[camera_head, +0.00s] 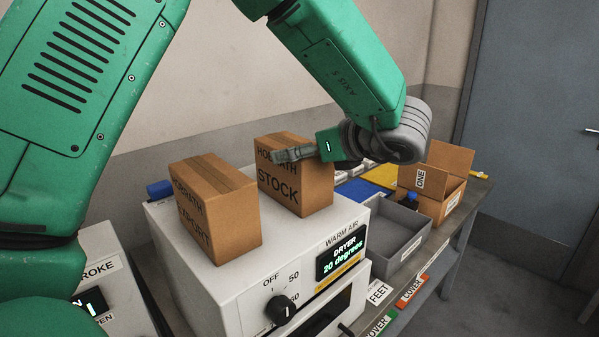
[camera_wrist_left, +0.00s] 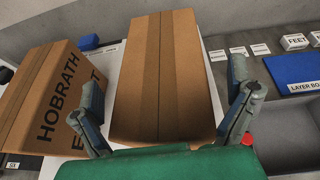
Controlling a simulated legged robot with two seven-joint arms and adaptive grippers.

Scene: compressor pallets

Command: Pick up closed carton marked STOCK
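The closed brown carton marked STOCK (camera_head: 312,188) stands upright on the white dryer (camera_head: 185,235), at its back right. My left gripper (camera_head: 297,153) reaches in from the right at the carton's top; a finger crosses in front of its upper lettering. In the left wrist view the carton's taped top (camera_wrist_left: 163,75) lies between the two spread fingers (camera_wrist_left: 165,90), one on each side. The gripper is open; I cannot tell whether a finger touches the carton. My right gripper is not in view.
A similar carton marked EXPORT (camera_head: 215,210) stands close to the left on the dryer. Right of the dryer are a grey bin (camera_head: 395,232), an open carton marked ONE (camera_head: 440,185) and a blue board (camera_wrist_left: 295,69). A grey door (camera_head: 535,130) is at the far right.

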